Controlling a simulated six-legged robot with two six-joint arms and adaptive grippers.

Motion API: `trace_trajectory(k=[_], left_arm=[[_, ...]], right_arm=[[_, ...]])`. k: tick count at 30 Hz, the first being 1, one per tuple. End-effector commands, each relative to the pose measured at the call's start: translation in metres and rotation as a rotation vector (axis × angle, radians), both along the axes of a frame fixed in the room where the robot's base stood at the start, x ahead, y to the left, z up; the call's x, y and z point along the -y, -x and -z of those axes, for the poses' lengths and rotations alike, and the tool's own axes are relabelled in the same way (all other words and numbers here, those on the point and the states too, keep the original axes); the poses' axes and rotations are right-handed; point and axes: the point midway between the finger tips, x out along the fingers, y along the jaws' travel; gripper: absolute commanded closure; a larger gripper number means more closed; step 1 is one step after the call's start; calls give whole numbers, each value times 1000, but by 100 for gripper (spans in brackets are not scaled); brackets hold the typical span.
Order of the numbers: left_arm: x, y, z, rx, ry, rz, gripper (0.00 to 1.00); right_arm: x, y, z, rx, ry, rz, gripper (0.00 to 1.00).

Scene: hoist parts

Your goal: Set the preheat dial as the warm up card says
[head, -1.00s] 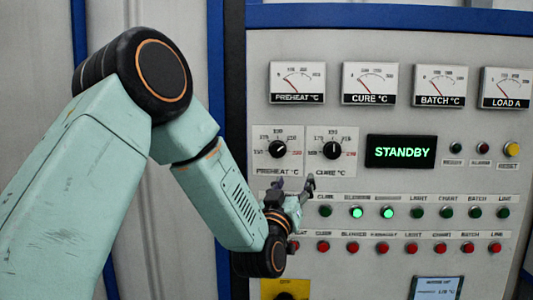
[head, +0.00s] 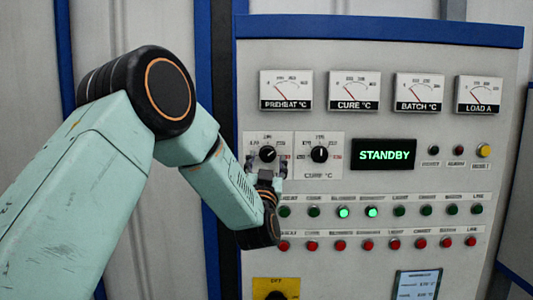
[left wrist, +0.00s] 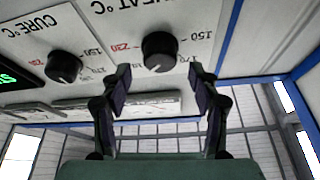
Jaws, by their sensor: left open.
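The preheat dial (head: 267,154) is a round black knob on a white plate, left of the matching cure dial (head: 319,154). Its white mark seems to lean to the upper right; the exact value is too small to read. My left gripper (head: 266,164) is open just below and in front of the preheat dial. In the left wrist view the preheat dial (left wrist: 160,50) shows upside down, between and beyond the two open fingertips (left wrist: 159,76), with nothing held. A framed card (head: 417,285) is low on the panel, its writing too small to read. My right gripper is out of view.
Several gauges (head: 286,91) line the panel top. A green STANDBY display (head: 384,154) is right of the dials. Rows of green (head: 343,212) and red (head: 340,245) buttons run below. A yellow switch plate (head: 276,290) is at the bottom. The cure dial is close beside my gripper.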

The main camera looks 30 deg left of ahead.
Motion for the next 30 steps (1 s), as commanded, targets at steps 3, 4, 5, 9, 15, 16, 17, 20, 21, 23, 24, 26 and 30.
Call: trace_trajectory(k=[3, 4, 5, 9, 15, 16, 17, 20, 21, 23, 24, 26, 30], left_arm=[[-6, -10, -6, 0, 0, 0, 39], [-7, -11, -7, 0, 0, 0, 39], [-8, -13, -7, 0, 0, 0, 39], [-10, -16, -8, -1, 1, 2, 39], [-11, -16, -8, -1, 1, 1, 39], [-11, -16, -8, -1, 1, 1, 39], [-11, -16, -8, -1, 1, 1, 40], [-11, -16, -8, -1, 1, 1, 48], [-11, -16, -8, -1, 1, 1, 51], [-11, -16, -8, -1, 1, 1, 56], [-11, -16, -8, -1, 1, 1, 60], [-11, -16, -8, -1, 1, 1, 65], [-11, -16, -8, -1, 1, 1, 77]], right_arm=[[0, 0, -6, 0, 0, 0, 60], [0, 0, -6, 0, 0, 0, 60], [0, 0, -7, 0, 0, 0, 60], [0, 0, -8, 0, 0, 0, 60], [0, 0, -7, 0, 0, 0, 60], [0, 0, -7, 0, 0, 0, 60], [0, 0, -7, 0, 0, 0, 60], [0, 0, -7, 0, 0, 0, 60], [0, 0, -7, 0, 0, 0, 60], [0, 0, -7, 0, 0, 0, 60], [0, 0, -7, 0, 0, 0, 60], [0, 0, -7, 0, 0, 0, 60], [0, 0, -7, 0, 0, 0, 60]])
